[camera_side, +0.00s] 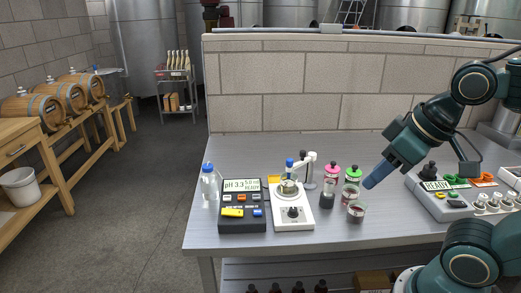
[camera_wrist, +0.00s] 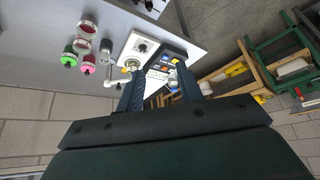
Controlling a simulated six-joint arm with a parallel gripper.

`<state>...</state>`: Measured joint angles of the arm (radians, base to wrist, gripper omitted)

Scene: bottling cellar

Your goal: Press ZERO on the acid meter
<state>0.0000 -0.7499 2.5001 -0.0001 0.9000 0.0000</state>
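A dark meter with a pale display reading about pH 3.3 (camera_side: 242,187) stands on the left part of the steel bench. It has a large yellow key and small orange, blue and white keys; their labels are too small to read. In the wrist view the meter (camera_wrist: 182,45) lies beyond my fingers, near the top centre. My gripper (camera_side: 370,184) hangs over the bench to the right of the meter, well apart from it and pointing down to the left. In the wrist view its two fingers (camera_wrist: 160,88) stand apart with nothing between them.
A white stirrer (camera_side: 293,221) with a beaker and probe arm stands right of the meter. Pink- and green-capped bottles (camera_side: 330,186) and red-filled glasses (camera_side: 356,211) stand between it and my gripper. A blue-capped bottle (camera_side: 209,187) is left. A second READY console (camera_side: 437,205) is right.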

